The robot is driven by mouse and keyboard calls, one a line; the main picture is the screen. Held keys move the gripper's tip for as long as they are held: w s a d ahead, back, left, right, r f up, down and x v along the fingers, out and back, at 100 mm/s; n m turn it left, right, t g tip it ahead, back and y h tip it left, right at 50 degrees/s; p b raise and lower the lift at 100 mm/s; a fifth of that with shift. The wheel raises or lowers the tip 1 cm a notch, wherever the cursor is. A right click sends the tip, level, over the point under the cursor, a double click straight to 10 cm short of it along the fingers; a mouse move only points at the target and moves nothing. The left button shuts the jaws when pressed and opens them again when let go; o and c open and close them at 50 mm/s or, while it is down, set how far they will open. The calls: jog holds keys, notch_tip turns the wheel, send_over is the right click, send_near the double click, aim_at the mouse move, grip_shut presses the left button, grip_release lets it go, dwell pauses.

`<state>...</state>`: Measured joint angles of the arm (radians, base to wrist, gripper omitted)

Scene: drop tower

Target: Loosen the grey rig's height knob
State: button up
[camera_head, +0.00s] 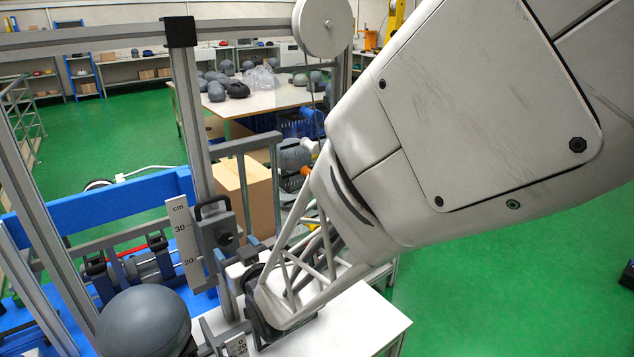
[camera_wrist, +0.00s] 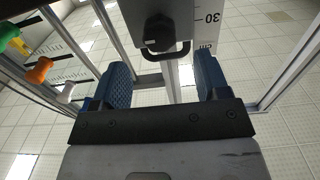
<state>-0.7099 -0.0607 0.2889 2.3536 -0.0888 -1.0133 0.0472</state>
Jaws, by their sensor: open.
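The grey rig's post (camera_head: 190,120) stands upright with a white cm scale (camera_head: 183,235) beside it. A grey carriage on it has a black loop handle (camera_head: 212,207) and a dark round knob (camera_head: 227,240). In the wrist view, a dark knob (camera_wrist: 158,30) shows above the loop handle (camera_wrist: 165,54), beside the scale (camera_wrist: 208,18). My gripper (camera_wrist: 163,75) is open, its two blue-padded fingers apart with nothing held. The handle and knob appear beyond the gap between them.
A dark grey ball (camera_head: 145,325) sits at the lower left, near a blue beam (camera_head: 120,205). A white tabletop (camera_head: 365,325) lies under my gripper. A cardboard box (camera_head: 250,185) stands behind the post. Green, orange and white handles (camera_wrist: 40,70) show left in the wrist view.

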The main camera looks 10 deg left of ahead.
aim_at(226, 238)
jog(key=shift+x, duration=2.9)
jog(key=c, duration=0.9)
